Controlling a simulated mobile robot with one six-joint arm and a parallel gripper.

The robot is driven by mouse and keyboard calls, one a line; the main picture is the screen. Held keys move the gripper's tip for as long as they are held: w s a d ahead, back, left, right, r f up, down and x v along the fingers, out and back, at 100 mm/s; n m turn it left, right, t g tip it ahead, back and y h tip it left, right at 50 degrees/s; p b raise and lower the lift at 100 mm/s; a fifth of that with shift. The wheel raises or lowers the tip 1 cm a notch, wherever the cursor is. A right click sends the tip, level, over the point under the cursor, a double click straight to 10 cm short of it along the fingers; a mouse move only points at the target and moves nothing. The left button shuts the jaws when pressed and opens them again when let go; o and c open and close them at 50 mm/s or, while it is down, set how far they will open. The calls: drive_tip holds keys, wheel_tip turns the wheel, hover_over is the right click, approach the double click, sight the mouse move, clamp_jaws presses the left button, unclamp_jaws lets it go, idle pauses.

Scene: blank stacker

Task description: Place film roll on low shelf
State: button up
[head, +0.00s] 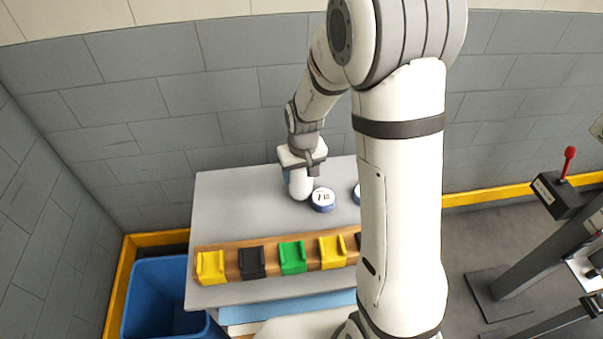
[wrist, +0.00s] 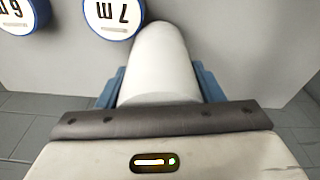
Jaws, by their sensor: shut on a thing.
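A white film roll (head: 301,186) stands at the back of the grey table top (head: 232,205), close under my arm's end. In the wrist view the white roll (wrist: 163,62) lies between the two blue fingers of my gripper (wrist: 160,88). My gripper (head: 300,172) is shut on the roll. In the head view I cannot tell whether the roll's lower end touches the table. Lower surfaces with a light blue sheet (head: 288,309) show below the table's front edge; I cannot tell whether this is the low shelf.
A blue-rimmed round piece (head: 323,198) sits right beside the roll, another (head: 356,194) partly behind my arm. A wooden rack (head: 222,250) with yellow, black and green holders lines the table front. A blue bin (head: 160,297) stands at the left. A lever post (head: 555,195) is at right.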

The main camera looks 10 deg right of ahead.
drive_tip(key=shift+f, duration=0.4)
drive_tip(key=shift+f, duration=0.15)
drive_tip(key=o, duration=1.2)
